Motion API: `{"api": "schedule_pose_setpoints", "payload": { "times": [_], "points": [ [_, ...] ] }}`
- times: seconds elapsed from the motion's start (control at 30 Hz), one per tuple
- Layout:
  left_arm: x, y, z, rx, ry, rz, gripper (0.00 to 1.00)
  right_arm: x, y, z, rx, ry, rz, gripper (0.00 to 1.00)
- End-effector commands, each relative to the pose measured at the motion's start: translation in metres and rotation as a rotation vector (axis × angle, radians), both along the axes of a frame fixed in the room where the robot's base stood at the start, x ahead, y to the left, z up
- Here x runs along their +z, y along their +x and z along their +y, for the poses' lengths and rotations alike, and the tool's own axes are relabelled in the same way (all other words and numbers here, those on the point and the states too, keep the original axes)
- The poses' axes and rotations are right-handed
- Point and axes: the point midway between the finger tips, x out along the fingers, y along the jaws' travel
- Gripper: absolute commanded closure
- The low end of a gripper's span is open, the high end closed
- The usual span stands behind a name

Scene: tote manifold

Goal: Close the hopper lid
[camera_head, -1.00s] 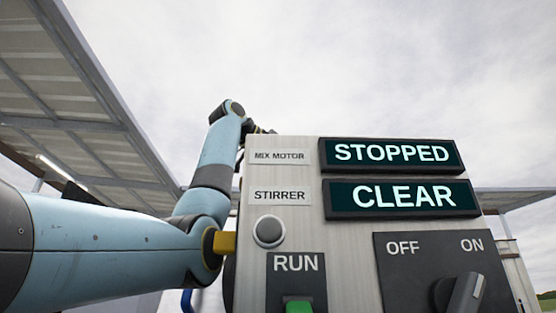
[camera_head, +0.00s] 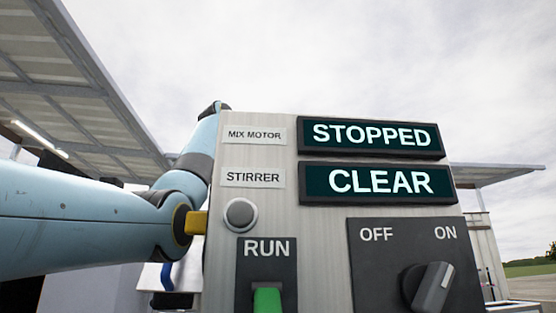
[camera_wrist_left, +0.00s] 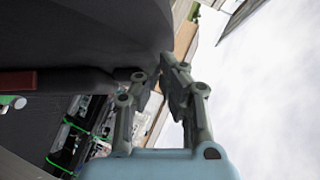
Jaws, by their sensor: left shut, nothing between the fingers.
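In the left wrist view my left gripper (camera_wrist_left: 160,72) reaches up from the bottom edge. Its fingers are shut with nothing held. A large dark grey rounded surface (camera_wrist_left: 90,35) fills the upper left, close to the fingertips. I cannot tell if it is the hopper lid or whether the fingers touch it. In the head view no lid can be made out. My left arm passes behind the control panel (camera_head: 222,220), which hides its gripper. My right gripper is in neither view.
The panel carries a STOPPED display (camera_head: 372,137), a CLEAR display (camera_head: 380,183), a green RUN switch (camera_head: 267,299), a round grey button (camera_head: 240,214) and an OFF/ON knob (camera_head: 432,288). A canopy roof (camera_head: 70,90) stands at left. Dark equipment with green edges (camera_wrist_left: 75,135) lies below the gripper.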

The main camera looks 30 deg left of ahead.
Motion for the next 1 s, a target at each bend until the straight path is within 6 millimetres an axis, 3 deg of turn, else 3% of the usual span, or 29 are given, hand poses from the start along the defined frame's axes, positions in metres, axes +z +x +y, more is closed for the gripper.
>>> {"api": "schedule_pose_setpoints", "payload": {
  "times": [0.2,0.4,0.87,1.0],
  "points": [
    [-0.021,0.039,0.030,0.000,-0.005,0.004,1.00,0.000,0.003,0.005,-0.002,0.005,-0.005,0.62],
    [-0.034,0.058,0.045,0.001,-0.002,0.000,1.00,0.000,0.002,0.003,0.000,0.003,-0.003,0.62],
    [-0.038,0.062,0.048,0.002,0.000,0.000,1.00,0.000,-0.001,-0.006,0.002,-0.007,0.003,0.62],
    [-0.033,0.062,0.040,0.000,0.001,-0.002,1.00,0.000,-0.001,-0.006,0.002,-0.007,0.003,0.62]
  ]
}}
